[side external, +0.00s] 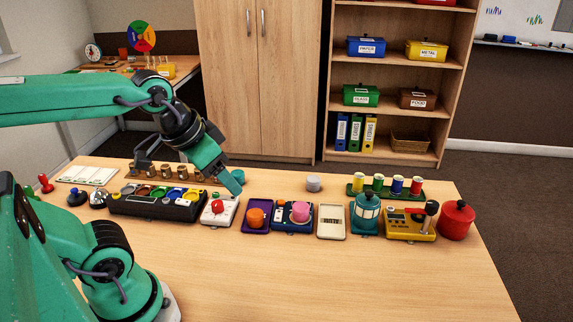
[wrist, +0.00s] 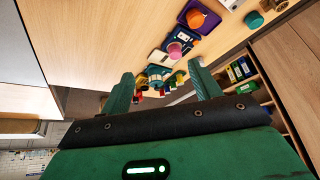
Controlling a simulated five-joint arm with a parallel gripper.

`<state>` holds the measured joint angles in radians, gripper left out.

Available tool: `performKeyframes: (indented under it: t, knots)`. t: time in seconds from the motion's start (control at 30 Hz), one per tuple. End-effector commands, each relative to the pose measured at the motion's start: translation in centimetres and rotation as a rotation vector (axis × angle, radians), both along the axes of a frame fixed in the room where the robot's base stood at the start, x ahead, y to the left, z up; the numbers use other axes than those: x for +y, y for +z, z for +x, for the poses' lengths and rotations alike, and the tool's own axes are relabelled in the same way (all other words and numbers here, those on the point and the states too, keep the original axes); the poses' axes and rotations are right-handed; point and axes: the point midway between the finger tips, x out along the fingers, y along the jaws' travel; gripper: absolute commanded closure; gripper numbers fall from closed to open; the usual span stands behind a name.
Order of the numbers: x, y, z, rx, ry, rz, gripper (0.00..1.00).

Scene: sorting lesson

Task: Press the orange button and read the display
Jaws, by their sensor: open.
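A round orange button-like piece (side external: 256,217) sits on a purple base (side external: 248,230) near the middle of the table. It also shows at the top of the wrist view (wrist: 195,18). A cream device with a small display (side external: 331,223) lies to its right, past a blue base with a pink round piece (side external: 300,212). The reading is too small to make out. My gripper (side external: 230,183) is above the table, left of and behind the orange piece, and apart from it. In the wrist view my gripper (wrist: 160,70) is open, with nothing between the fingers.
A white box with a red button (side external: 218,207) and a black sorting tray (side external: 155,206) stand left. A teal lantern (side external: 367,214), yellow machine (side external: 410,226) and red pot (side external: 457,220) stand right. A teal round piece (side external: 238,176) is beside my gripper. The table front is clear.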

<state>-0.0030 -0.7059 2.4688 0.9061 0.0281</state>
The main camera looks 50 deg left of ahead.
Motion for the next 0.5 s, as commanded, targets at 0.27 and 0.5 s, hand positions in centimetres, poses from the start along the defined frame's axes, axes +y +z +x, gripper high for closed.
performKeyframes:
  t: [0.27, 0.5]
  knots:
    - [-0.09, -0.32, -0.86, -0.02, 0.023, -0.014, 0.37]
    - [-0.08, -0.3, -0.84, -0.019, 0.022, -0.013, 0.55]
